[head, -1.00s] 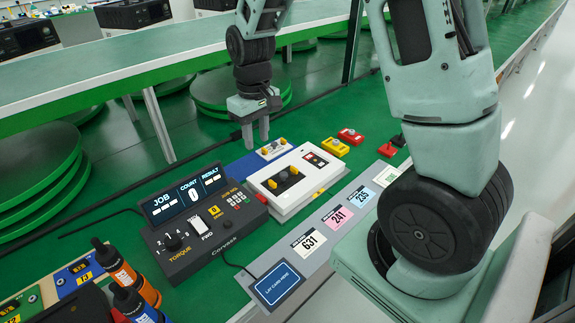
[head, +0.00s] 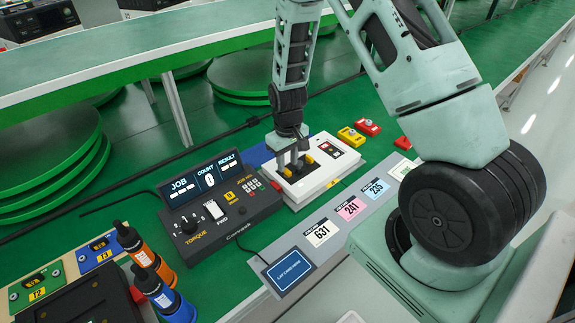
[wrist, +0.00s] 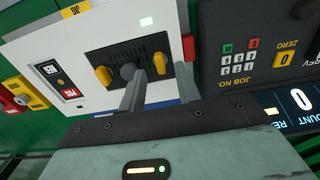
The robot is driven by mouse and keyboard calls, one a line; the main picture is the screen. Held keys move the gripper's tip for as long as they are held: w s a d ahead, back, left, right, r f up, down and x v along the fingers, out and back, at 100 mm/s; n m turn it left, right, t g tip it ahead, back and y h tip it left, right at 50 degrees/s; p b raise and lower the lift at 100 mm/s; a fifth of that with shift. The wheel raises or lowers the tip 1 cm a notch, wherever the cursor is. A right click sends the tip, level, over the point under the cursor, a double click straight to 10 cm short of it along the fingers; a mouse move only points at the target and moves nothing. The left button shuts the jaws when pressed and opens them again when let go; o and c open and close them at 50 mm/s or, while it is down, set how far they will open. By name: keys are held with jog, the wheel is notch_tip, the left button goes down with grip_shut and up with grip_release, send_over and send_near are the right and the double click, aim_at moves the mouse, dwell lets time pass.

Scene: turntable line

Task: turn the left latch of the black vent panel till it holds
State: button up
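The black vent panel (wrist: 125,52) is set in the top of a white box (head: 329,178). In the wrist view the left latch (wrist: 160,63) is on the right, beside the controller, and the other latch (wrist: 103,76) is on the left. My gripper (head: 292,169) is over the left part of the panel, pointing down. In the head view the gripper hides the left latch.
A dark torque controller (head: 222,212) with lit displays stands close to the left of the box. Yellow (head: 351,136) and red (head: 368,127) blocks sit behind right. Numbered cards lie on a grey strip (head: 338,238) in front. Two bottle-like tools (head: 146,255) stand front left.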

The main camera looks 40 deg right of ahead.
aim_at(287, 173)
jog(key=shift+f, duration=1.4)
grip_shut()
jog(key=shift+m, duration=0.6)
jog(key=m, duration=0.3)
jog(key=shift+m, duration=0.3)
jog(key=m, duration=0.4)
jog(key=shift+m, duration=0.4)
